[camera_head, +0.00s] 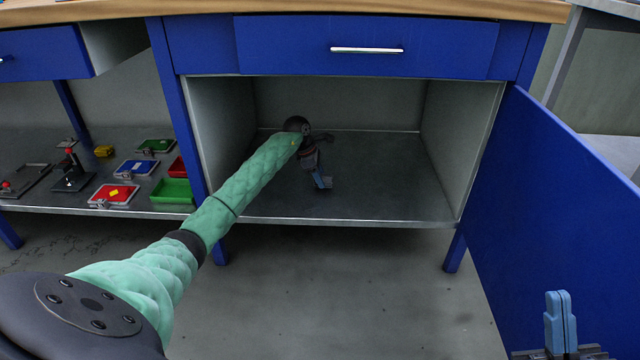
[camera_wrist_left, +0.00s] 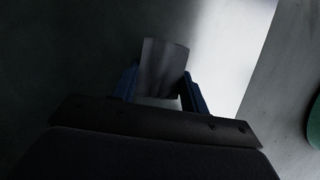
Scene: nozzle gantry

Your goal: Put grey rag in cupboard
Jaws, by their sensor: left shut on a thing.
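The cupboard (camera_head: 375,190) is the open bay under the bench's blue drawer, and its blue door (camera_head: 560,200) is swung open to the right. My left arm reaches into it. My left gripper (camera_head: 321,180) is inside, above the metal floor, with its blue fingers pointing down. In the left wrist view, my left gripper (camera_wrist_left: 160,88) is shut on the grey rag (camera_wrist_left: 163,62), a small grey piece standing out between the fingertips. In the head view the rag is too small to make out clearly. My right gripper (camera_head: 560,322) is at the bottom right, outside the door, its fingers together and empty.
The cupboard floor around my left gripper is clear. To the left, an open shelf holds a green bin (camera_head: 172,191), a red tray (camera_head: 113,195), a blue tray (camera_head: 136,168) and a black-and-red tool (camera_head: 71,172). A drawer (camera_head: 45,52) at upper left is pulled out.

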